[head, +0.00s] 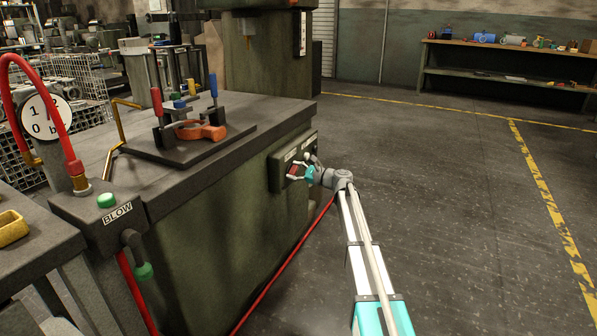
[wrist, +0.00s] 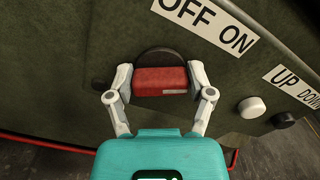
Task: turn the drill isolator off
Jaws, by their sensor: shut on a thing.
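The drill isolator (wrist: 160,80) is a red handle on a dark round base, set in a panel on the drill's green-grey side. In the wrist view my gripper (wrist: 160,84) has one finger on each side of the red handle and is shut on it. The OFF/ON label (wrist: 205,25) is just above and to the right of the handle. In the head view the red handle (head: 293,170) shows small on the control box (head: 280,172), with my gripper (head: 300,172) against it. My fingers partly hide the handle there.
A white knob (wrist: 252,107) and a black knob (wrist: 283,120) are right of the handle, near an UP/DOWN label (wrist: 293,84). A red hose (head: 290,265) runs along the machine's foot. The floor (head: 450,220) to the right is clear. A BLOW box (head: 112,212) stands at left.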

